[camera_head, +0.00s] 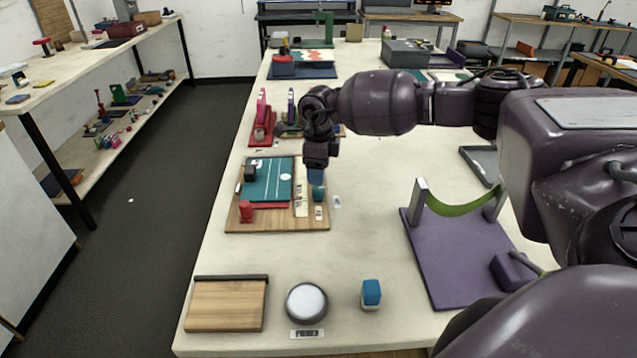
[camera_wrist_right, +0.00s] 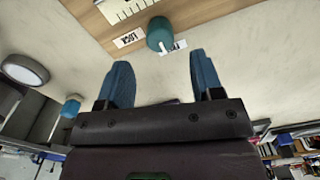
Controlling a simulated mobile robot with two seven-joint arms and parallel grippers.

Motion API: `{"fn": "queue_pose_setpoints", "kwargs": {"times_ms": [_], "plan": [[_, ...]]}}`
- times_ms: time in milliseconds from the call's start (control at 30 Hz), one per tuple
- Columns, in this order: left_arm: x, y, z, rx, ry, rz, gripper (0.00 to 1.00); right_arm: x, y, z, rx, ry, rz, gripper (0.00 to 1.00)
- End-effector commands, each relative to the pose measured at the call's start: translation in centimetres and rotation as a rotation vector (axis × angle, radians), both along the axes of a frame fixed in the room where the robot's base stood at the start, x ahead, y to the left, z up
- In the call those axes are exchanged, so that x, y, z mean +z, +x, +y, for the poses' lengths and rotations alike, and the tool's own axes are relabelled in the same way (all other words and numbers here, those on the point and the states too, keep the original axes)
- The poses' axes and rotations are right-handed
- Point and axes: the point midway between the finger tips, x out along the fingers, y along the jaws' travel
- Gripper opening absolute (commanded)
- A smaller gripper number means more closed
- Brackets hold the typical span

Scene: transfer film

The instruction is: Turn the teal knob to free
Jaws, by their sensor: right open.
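The teal knob (camera_head: 318,193) stands at the right edge of a wooden board (camera_head: 275,222). In the right wrist view the round knob (camera_wrist_right: 158,33) is just beyond the fingertips, with a short white mark on its near side. A label reading LOCK (camera_wrist_right: 129,38) lies beside it. Another label (camera_wrist_right: 180,46) is partly hidden by the knob, and I cannot read it fully. My right gripper (camera_wrist_right: 160,62) is open and empty, its two blue fingers pointing at the knob, apart from it. In the head view the right gripper (camera_head: 316,176) is right above the knob. My left gripper is out of view.
A purple stand with a green strap (camera_head: 440,262) is to the right. In front are a wooden block (camera_head: 226,306), a round white-topped button (camera_head: 306,302) and a blue-topped piece (camera_head: 371,293). A red block (camera_head: 246,211) sits on the board's left. Bare table lies between.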

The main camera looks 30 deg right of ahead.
Motion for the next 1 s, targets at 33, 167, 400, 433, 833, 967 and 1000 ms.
{"fn": "queue_pose_setpoints", "kwargs": {"times_ms": [33, 167, 400, 433, 833, 967, 1000], "plan": [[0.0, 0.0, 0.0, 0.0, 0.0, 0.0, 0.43, 0.9, 0.0, 0.0, 0.001, -0.001, -0.002, 0.6], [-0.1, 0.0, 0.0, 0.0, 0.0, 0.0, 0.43, 2.7, 0.0, 0.0, 0.001, -0.001, -0.001, 0.6], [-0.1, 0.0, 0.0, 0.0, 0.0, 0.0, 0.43, 4.3, 0.0, 0.0, 0.001, -0.001, 0.001, 0.6], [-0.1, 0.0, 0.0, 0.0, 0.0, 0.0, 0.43, 4.3, 0.0, 0.0, 0.001, -0.001, 0.001, 0.6], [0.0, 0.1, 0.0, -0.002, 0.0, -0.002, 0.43, 4.3, 0.0, 0.0, 0.001, -0.001, 0.001, 0.6], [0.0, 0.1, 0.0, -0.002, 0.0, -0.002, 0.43, 4.3, 0.0, 0.0, 0.001, -0.001, 0.001, 0.6], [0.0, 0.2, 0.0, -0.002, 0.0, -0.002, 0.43, 4.3, 0.0, 0.0, 0.001, -0.001, 0.001, 0.6]]}}
